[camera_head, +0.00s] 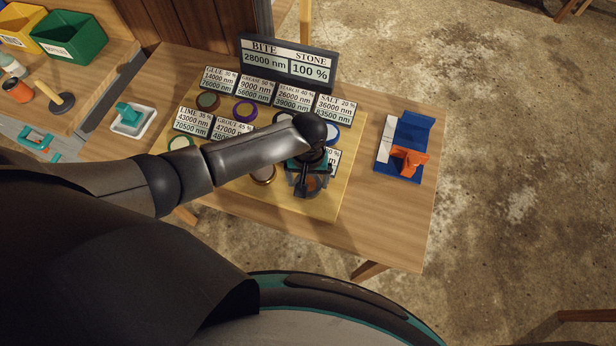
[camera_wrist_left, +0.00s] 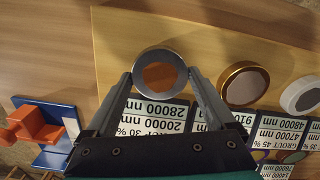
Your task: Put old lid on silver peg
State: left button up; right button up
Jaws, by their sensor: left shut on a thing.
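My left gripper (camera_head: 310,186) is over the front right of the wooden board (camera_head: 325,208). In the left wrist view the left gripper (camera_wrist_left: 161,80) has its fingertips on both sides of a round piece with a silver rim and a rust-brown centre (camera_wrist_left: 160,77), which looks like the old lid. Its brown centre also shows in the head view (camera_head: 313,183). I cannot tell whether a silver peg is under it or how high it is. A copper-rimmed round piece (camera_head: 263,174) stands beside it on the board. My right gripper is not in view.
Several label cards and coloured round pieces, one purple (camera_head: 245,111), one blue-rimmed (camera_head: 332,132), fill the board. A dark sign (camera_head: 288,62) stands behind. A blue stand with an orange part (camera_head: 408,160) is at the right. My arm hides the board's middle.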

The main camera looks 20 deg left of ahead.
pick_arm(q)
jog(key=shift+f, duration=0.15)
jog(key=o, duration=1)
notch_tip(320, 180, up, 15)
jog(key=p, duration=0.3)
